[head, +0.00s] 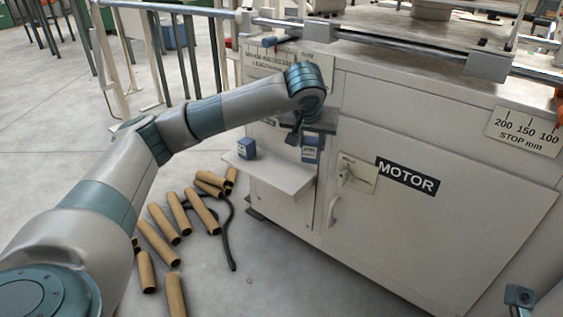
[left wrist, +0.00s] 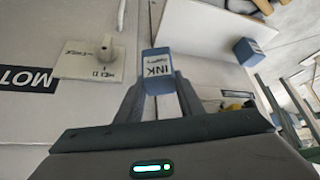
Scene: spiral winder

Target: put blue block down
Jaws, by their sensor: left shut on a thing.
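My left gripper (head: 303,139) is shut on a blue block (head: 310,154) beside the white machine's front. A second blue block (head: 246,148) stands on the shelf's left part and also shows in the left wrist view (left wrist: 248,51). A small piece of my right arm shows at the lower right; its fingers cannot be made out.
The cabinet door marked MOTOR (head: 407,178) has a switch plate (head: 357,173) and a handle (head: 332,211) right of the held block. Several cardboard tubes (head: 158,241) and a dark cable (head: 229,240) lie on the floor below the shelf. The shelf's middle is clear.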

